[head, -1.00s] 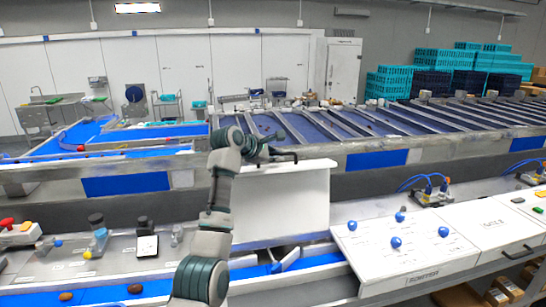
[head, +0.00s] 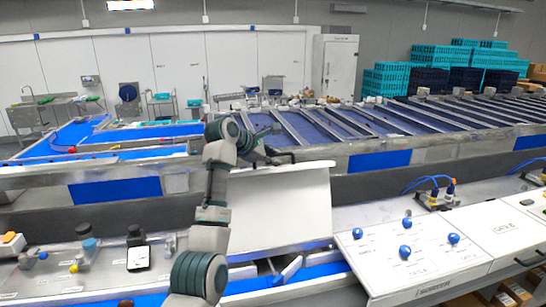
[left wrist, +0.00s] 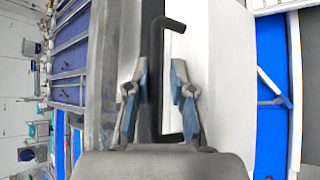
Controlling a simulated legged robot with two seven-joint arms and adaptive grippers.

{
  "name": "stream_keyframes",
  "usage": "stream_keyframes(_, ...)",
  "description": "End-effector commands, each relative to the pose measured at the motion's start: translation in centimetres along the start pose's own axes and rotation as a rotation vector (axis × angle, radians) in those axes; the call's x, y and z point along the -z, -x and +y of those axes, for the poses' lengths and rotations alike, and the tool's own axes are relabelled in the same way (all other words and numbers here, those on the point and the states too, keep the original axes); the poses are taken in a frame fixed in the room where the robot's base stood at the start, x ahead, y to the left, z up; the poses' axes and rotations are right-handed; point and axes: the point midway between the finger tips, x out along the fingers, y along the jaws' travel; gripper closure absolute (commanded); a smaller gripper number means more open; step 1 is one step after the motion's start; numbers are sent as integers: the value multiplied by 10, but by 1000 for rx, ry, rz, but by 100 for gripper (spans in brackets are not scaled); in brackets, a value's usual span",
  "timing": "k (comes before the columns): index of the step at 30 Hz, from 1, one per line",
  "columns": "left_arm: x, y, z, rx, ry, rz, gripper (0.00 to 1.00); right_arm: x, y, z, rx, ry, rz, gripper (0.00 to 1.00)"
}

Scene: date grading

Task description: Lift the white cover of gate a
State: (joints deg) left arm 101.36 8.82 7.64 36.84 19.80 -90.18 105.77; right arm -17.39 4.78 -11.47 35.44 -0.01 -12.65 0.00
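The white cover (head: 285,210) stands raised and tilted in the head view, with the blue channel and a metal flap (head: 288,272) exposed below it. I cannot read which gate it belongs to. My left gripper (head: 268,148) is at the cover's top edge. In the left wrist view, the fingers of my left gripper (left wrist: 157,85) are apart, on either side of a dark handle bar (left wrist: 151,60). The handle's bent end (left wrist: 172,22) reaches toward the white cover (left wrist: 220,80). Contact between fingers and handle cannot be made out. My right gripper is not in view.
A white panel with several blue knobs (head: 405,251) lies right of the cover. Beyond it is a white box marked as a gate (head: 505,230). Bottles (head: 87,250) and a small black-and-white device (head: 138,258) stand on the left counter. A long conveyor runs behind.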

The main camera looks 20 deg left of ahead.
Motion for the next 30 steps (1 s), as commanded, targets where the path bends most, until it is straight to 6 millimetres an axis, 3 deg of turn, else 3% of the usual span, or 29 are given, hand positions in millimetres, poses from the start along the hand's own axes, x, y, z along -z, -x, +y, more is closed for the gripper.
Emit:
stream_keyframes(17, -1, 4, 1, -5, -2, -4, 63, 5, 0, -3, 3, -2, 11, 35)
stream_keyframes(23, 0, 34, 2, -9, -1, -5, 63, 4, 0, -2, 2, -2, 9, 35)
stream_keyframes(30, 1, 88, 2, -8, -1, -5, 63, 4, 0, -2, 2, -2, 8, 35)
